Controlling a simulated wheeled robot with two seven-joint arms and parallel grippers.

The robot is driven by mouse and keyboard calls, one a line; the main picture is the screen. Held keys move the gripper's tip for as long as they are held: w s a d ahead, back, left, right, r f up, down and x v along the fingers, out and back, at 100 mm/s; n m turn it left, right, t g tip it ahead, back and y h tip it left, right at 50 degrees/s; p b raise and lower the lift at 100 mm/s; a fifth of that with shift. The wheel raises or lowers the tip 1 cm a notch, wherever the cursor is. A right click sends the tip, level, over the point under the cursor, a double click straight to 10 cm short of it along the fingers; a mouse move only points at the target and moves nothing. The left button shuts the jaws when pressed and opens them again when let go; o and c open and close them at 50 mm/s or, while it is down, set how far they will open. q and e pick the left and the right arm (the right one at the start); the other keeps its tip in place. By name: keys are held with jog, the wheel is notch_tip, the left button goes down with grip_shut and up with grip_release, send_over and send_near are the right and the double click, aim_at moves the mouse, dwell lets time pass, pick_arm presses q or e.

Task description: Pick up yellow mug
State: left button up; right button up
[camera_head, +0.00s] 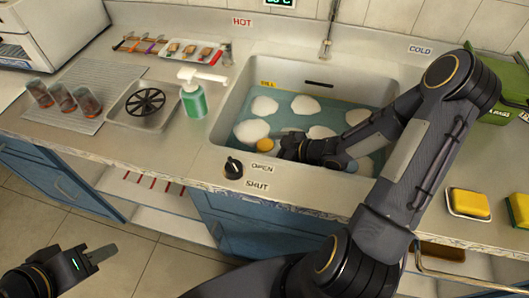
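A small yellow rounded thing (262,141), which looks like the yellow mug, shows in the sink, at its front left part. My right gripper (282,148) reaches in from the right, low over the sink, with its tip just right of the yellow thing. Its fingers are dark and blend together, so I cannot tell if they touch or hold the mug. My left gripper (102,254) is at the lower left, over the floor in front of the counter, far from the sink. Its finger opening cannot be made out.
The sink (232,100) holds water with white foam patches (305,105). Yellow sponges (468,203) and a green bin (510,80) are right.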

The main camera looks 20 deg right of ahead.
jog(key=c, duration=1.2)
jog(key=shift+s+f, duration=0.1)
jog(key=shift+f, duration=0.05)
jog(key=shift+c, duration=1.2)
